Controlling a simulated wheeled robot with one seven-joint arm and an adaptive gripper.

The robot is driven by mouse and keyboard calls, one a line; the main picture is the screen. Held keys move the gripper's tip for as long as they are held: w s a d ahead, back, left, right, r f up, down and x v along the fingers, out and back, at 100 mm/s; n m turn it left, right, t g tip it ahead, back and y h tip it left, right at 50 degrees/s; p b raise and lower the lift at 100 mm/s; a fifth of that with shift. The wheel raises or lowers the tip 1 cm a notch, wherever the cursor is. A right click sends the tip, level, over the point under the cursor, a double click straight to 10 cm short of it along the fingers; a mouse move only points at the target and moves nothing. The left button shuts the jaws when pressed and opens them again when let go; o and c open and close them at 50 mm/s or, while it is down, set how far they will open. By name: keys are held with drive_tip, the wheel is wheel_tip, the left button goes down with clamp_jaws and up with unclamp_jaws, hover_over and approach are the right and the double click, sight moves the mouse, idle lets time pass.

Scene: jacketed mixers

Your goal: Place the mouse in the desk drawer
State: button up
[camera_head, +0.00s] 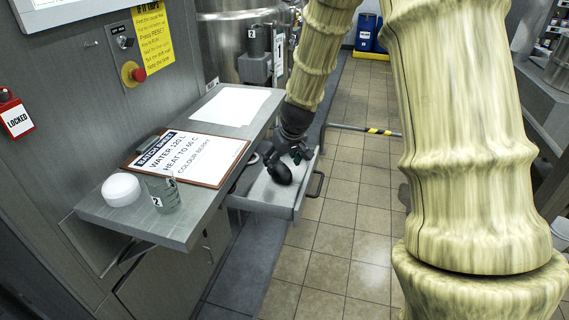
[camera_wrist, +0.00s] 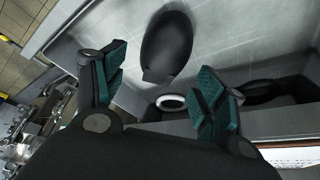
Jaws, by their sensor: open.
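The black mouse (camera_head: 279,172) is in the pulled-out grey desk drawer (camera_head: 258,196), apparently lying on its floor. It also shows in the wrist view (camera_wrist: 167,45), beyond and between my fingertips. My gripper (camera_head: 295,152) is open above the drawer, close to the mouse. In the wrist view its two dark fingers with green pads (camera_wrist: 160,90) are spread wide, with nothing held between them. Whether a finger touches the mouse cannot be told.
A clipboard batch sheet (camera_head: 188,156), a glass beaker (camera_head: 163,194) and a white round object (camera_head: 121,189) are on the desk. The drawer handle (camera_head: 318,184) sticks out over the tiled floor. A small ring (camera_wrist: 171,102) lies in the drawer area.

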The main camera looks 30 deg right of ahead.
drive_tip(key=b+v, duration=0.1)
drive_tip(key=v, duration=0.9)
